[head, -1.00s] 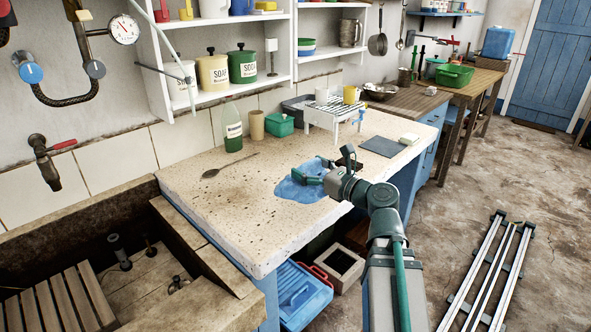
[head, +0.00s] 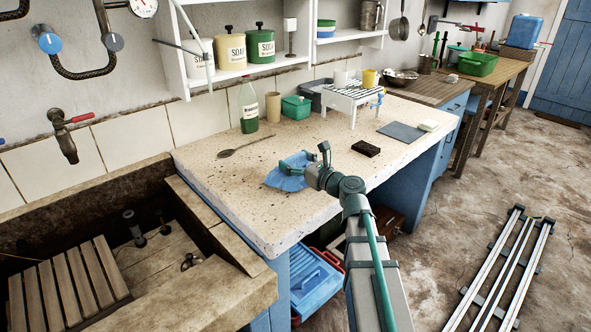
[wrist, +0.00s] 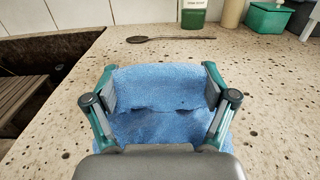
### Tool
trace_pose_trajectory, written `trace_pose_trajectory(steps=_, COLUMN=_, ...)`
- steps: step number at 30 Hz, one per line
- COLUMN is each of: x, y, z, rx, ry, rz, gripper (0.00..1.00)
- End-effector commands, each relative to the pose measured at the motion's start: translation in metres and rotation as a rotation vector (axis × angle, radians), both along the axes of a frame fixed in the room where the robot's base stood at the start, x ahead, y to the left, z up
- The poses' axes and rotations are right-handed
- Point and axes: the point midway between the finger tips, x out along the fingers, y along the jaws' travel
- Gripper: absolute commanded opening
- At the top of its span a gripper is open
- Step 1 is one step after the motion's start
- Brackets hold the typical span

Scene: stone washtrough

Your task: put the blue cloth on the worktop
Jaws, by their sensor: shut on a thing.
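The blue cloth (head: 287,180) is bunched up in my gripper (head: 297,168) over the front part of the speckled stone worktop (head: 320,143). In the wrist view the cloth (wrist: 160,88) is gathered between the two green fingers, with a fold across its middle and its lower part spreading beneath them. My gripper (wrist: 162,95) is shut on it. The cloth's underside is hidden, so I cannot tell whether it still touches the worktop.
A spoon (head: 245,147) lies left of the cloth, and a dark block (head: 366,148) lies to its right. A bottle (head: 249,108), a beaker (head: 273,107) and a rack (head: 352,96) stand along the back. The stone trough (head: 215,247) drops away at left. Worktop around the cloth is clear.

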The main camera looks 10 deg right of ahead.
Motion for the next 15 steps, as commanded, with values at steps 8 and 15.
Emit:
trace_pose_trajectory(steps=8, x=-0.001, y=-0.001, z=-0.025, rx=0.0, ry=0.0, rz=-0.001, gripper=0.49)
trace_pose_trajectory(steps=15, x=-0.001, y=-0.001, z=-0.026, rx=0.0, ry=0.0, rz=-0.001, gripper=0.49)
